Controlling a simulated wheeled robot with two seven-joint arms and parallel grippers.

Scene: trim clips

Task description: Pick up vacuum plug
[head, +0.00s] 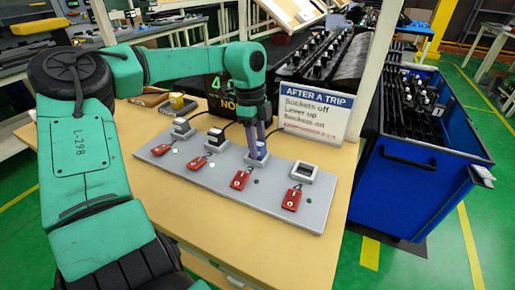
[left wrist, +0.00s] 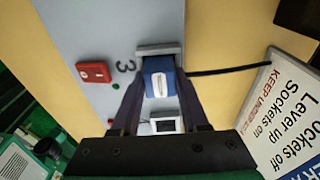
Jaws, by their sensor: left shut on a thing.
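A blue plug (left wrist: 160,75) with a pale mark on its face sits at the socket beside the number 3 on the grey panel (head: 215,181). In the head view the plug (head: 257,158) shows low between the fingers. My left gripper (head: 259,145) reaches down from above and is shut on it. A dark cable (left wrist: 222,70) runs from the plug to the right in the left wrist view. I cannot tell whether the plug is fully seated or slightly raised. Its use is not readable. My right gripper is not in view.
The rightmost socket (head: 303,172) is empty. Red switch tags (head: 240,180) lie along the panel front. A sign (head: 316,106) stands behind, and a blue cart (head: 420,165) is at the right.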

